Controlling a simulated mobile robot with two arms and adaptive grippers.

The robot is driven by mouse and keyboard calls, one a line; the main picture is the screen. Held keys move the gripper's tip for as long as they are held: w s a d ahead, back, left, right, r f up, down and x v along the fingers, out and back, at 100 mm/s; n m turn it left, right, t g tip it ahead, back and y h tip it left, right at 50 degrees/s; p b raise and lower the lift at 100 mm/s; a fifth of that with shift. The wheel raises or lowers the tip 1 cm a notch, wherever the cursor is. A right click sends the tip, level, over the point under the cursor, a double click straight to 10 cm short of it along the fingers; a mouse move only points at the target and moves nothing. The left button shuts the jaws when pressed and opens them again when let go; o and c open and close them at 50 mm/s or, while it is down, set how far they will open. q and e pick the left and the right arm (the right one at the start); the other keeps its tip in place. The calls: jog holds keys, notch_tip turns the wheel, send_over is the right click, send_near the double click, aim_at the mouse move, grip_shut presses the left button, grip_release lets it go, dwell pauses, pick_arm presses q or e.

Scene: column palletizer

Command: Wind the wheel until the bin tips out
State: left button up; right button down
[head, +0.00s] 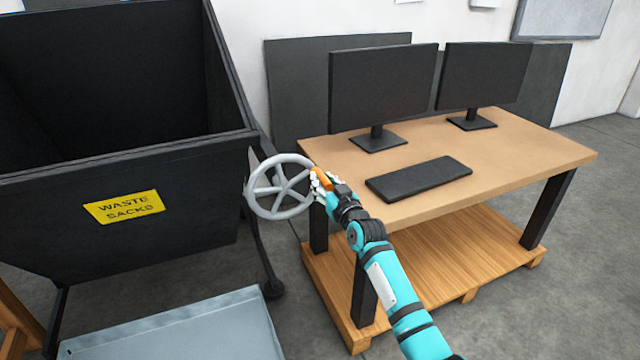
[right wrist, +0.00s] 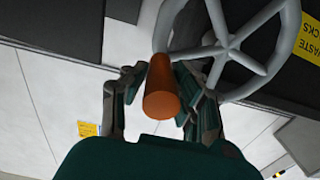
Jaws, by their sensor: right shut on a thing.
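The grey spoked wheel (head: 280,188) is on the right side of the black bin (head: 60,225), which bears a yellow "WASTE SACKS" label (head: 124,206). The bin's open top shows a dark inside. My right gripper (head: 322,186) is at the wheel's right rim, shut on its orange handle (head: 318,179). In the right wrist view the orange handle (right wrist: 161,88) lies between the fingers, with the wheel (right wrist: 232,45) just beyond. My left gripper is not in view.
A wooden desk (head: 540,150) with two monitors (head: 383,85) and a keyboard (head: 420,178) stands close to the right of the wheel. A grey tray-like container (head: 180,325) is on the floor in front of the bin. Bare floor lies at the far right.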

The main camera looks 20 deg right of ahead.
jog(key=shift+d+f+b, duration=0.55)
jog(key=shift+d+f, duration=0.2)
jog(key=shift+d+f+b, duration=0.25)
jog(key=shift+f+b, duration=0.15)
jog(key=shift+f, duration=0.2)
notch_tip(320, 180, down, 12)
jog(key=a+b, duration=0.1)
jog(key=b, duration=0.7)
jog(key=shift+a, duration=0.4)
